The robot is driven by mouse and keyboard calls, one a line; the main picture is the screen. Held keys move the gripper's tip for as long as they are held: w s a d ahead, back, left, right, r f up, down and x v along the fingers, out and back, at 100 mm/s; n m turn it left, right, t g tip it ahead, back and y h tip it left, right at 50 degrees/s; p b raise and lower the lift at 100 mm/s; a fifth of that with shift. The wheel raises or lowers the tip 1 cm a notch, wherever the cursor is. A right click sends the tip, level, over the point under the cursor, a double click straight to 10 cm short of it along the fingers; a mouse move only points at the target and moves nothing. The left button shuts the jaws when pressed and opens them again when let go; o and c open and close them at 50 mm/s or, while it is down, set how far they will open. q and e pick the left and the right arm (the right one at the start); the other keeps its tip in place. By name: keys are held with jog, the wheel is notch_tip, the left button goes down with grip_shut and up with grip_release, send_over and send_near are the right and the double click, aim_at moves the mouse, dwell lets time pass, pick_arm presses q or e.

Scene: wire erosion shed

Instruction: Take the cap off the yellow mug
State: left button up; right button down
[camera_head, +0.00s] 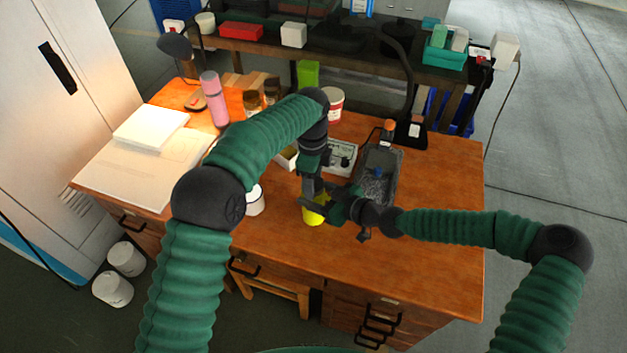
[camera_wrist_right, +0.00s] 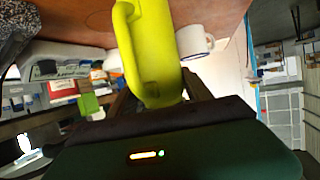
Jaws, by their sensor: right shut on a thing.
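The yellow mug (camera_head: 314,216) is on the wooden desk near its front middle, partly covered by my two grippers in the head view. In the right wrist view the yellow mug (camera_wrist_right: 158,45) fills the middle, with its handle towards the left. My right gripper (camera_head: 328,207) is shut on the yellow mug, coming in from the right. My left gripper (camera_head: 311,190) points down right over the mug; whether its jaws are open or shut does not show. I cannot make out the cap; the mug's top is hidden behind my grippers.
A white mug (camera_head: 255,199) stands left of the yellow mug, partly behind my left arm. A dark grey tray (camera_head: 378,178) and a white box (camera_head: 342,158) lie behind. A pink bottle (camera_head: 213,99) stands at the back left. The desk's front right (camera_head: 430,255) is clear.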

pick_arm(q)
jog(key=n, duration=0.7)
jog(key=shift+w+d+r, duration=0.1)
jog(key=n, duration=0.6)
jog(key=shift+n, duration=0.4)
jog(key=n, duration=0.6)
jog(key=shift+n, duration=0.4)
jog(key=n, duration=0.8)
jog(key=shift+n, duration=0.3)
jog(key=shift+r, duration=0.2)
jog(key=shift+a+r, duration=0.25)
jog(key=shift+r, duration=0.7)
